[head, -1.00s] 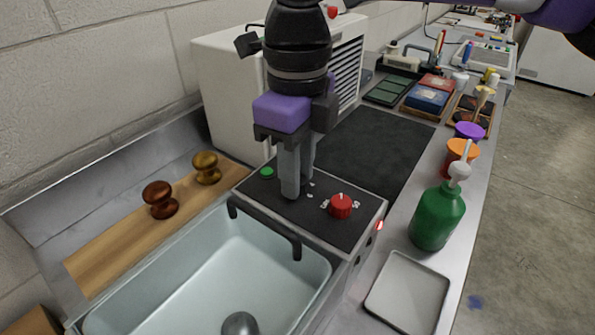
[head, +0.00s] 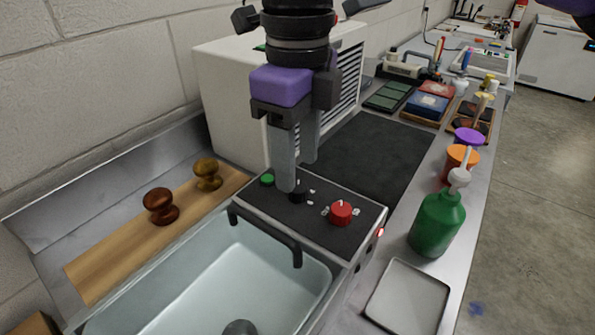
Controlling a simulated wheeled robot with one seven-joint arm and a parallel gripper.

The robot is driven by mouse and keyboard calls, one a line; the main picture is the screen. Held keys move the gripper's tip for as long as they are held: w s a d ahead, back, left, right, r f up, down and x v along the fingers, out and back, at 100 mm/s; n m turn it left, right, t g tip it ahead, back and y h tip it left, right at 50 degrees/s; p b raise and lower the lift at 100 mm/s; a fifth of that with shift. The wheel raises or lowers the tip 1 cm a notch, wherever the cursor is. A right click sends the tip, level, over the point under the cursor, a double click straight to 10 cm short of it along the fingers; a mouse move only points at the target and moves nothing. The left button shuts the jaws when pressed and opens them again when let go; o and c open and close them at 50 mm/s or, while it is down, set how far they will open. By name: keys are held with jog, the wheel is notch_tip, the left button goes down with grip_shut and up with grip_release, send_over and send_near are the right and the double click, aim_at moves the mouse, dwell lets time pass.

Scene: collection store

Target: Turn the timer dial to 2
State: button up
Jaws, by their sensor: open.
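The control panel (head: 262,203) lies at the front edge of the dark bench mat, beside the sink. It carries a green button (head: 267,179), a small black dial (head: 299,197) with white marks near it, and a red knob (head: 341,212) with white marks on both sides. The marks are too small to read, so I cannot tell the settings or which control is the timer. My gripper (head: 297,174) points down over the back of the panel, open. Its near finger is between the green button and the black dial, partly hiding the dial. I cannot tell whether it touches.
A sink basin (head: 215,290) with a black handle (head: 265,230) lies in front. Two wooden knobs (head: 161,205) stand on a board at left. A white louvred box (head: 230,100) is behind. A green pump bottle (head: 437,220) and a pale tray (head: 408,297) are at right.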

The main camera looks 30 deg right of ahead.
aim_at(299, 187)
jog(key=shift+r, duration=2.1)
jog(key=shift+s, duration=0.15)
